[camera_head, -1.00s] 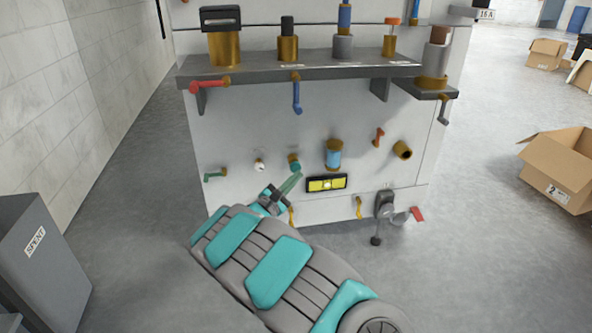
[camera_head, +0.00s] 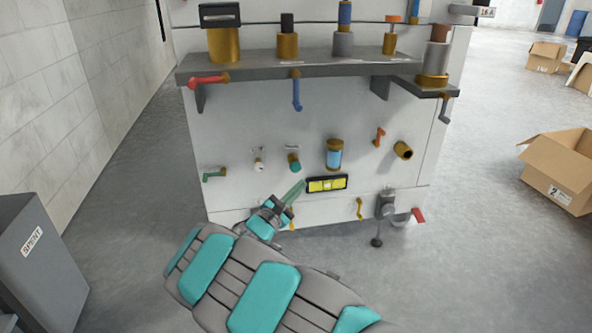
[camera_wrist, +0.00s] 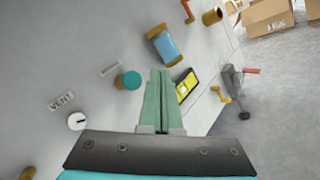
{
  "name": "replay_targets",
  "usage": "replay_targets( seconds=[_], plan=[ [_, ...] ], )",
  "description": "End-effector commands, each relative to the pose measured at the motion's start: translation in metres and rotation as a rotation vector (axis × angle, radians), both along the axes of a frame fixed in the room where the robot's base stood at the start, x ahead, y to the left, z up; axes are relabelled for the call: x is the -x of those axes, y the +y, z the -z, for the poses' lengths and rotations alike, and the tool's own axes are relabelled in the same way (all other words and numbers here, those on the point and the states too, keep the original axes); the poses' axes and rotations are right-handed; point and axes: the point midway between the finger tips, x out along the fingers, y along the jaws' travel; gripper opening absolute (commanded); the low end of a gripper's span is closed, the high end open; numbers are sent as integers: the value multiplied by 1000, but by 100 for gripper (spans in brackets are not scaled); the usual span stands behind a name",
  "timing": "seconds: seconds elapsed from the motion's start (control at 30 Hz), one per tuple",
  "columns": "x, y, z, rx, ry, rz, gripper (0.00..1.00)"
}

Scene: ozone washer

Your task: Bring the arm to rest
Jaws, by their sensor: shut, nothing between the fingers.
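My gripper (camera_head: 296,190) is at the end of my grey and teal arm, in front of the lower part of the white washer panel (camera_head: 260,125). Its green fingers lie together, with nothing between them; they also show in the wrist view (camera_wrist: 158,98). In the head view the fingertips point up and right, just left of a yellow level in a black frame (camera_head: 327,184). Whether they touch the panel I cannot tell.
The panel carries a green-capped fitting (camera_head: 293,162), a blue cylinder (camera_head: 333,154), an open brass pipe (camera_head: 402,150) and a grey lever (camera_head: 386,205). A grey shelf (camera_head: 300,72) juts out above. A grey SPENT bin (camera_head: 40,260) stands left, a cardboard box (camera_head: 560,170) right.

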Motion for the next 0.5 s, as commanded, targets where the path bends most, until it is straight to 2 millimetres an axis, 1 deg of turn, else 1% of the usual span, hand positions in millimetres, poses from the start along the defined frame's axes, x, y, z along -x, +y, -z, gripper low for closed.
replay_targets(
  seconds=[0.4, 0.47, 0.5],
  plan=[
    [0, 0, 0, 0, 0, 1, 0],
    [0, -4, -2, -4, -2, 9, 0],
    [0, -10, -5, -10, -4, 23, 0]
  ],
)
